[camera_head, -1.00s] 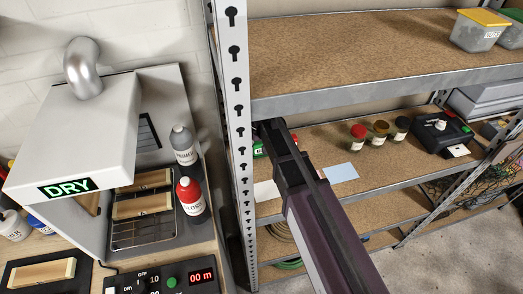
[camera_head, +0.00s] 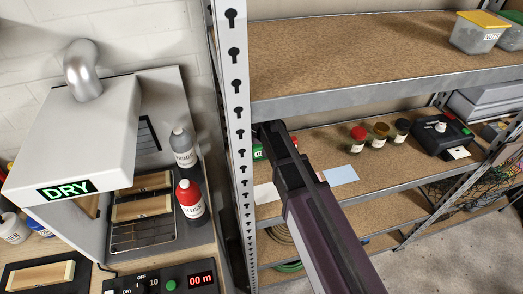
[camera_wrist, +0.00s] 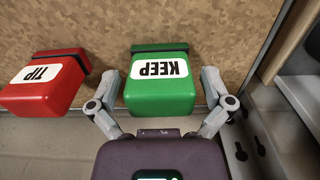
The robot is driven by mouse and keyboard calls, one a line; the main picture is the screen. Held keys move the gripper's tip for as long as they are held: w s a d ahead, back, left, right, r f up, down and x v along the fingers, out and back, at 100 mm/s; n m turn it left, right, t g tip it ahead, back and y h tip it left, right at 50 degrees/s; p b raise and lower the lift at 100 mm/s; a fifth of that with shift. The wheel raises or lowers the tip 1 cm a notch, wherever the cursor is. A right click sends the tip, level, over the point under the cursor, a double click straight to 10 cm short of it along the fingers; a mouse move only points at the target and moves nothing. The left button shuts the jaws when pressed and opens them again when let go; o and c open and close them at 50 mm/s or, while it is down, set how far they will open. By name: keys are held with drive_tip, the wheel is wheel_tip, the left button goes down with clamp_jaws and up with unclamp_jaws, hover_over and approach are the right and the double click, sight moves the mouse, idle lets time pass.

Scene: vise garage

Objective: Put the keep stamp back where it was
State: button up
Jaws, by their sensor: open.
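The keep stamp is a green block with a white label reading KEEP, upside down in the wrist view (camera_wrist: 160,92). It stands on the brown shelf board. My gripper (camera_wrist: 162,77) is open, with one finger on each side of the stamp's front part; I cannot tell whether either finger touches it. In the head view a green part of the stamp (camera_head: 258,152) shows at the left of my arm, which hides the rest and my fingers. A red stamp labelled TIP (camera_wrist: 45,80) stands to the left in the wrist view, apart from the green one.
The white perforated shelf post (camera_head: 235,100) is close to the stamp, and the upper shelf (camera_head: 350,55) lies above. A pale blue card (camera_head: 341,175), several small jars (camera_head: 379,134) and a black stamp pad box (camera_head: 440,135) are on the same shelf. A drying oven (camera_head: 75,140) stands left.

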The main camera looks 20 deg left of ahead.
sight(261, 146)
drive_tip(key=shift+r, duration=0.1)
wheel_tip(261, 146, up, 8)
drive_tip(key=p, duration=0.7)
drive_tip(key=shift+f+p, duration=0.2)
drive_tip(key=shift+p, duration=0.15)
drive_tip(key=shift+d, duration=0.15)
idle(0.6)
drive_tip(key=s+d+m, duration=0.2)
drive_tip(key=d+m, duration=0.1)
drive_tip(key=d, duration=1.5)
drive_tip(key=s+d+m, duration=0.3)
drive_tip(key=d, duration=1.5)
drive_tip(key=shift+s+d, duration=0.3)
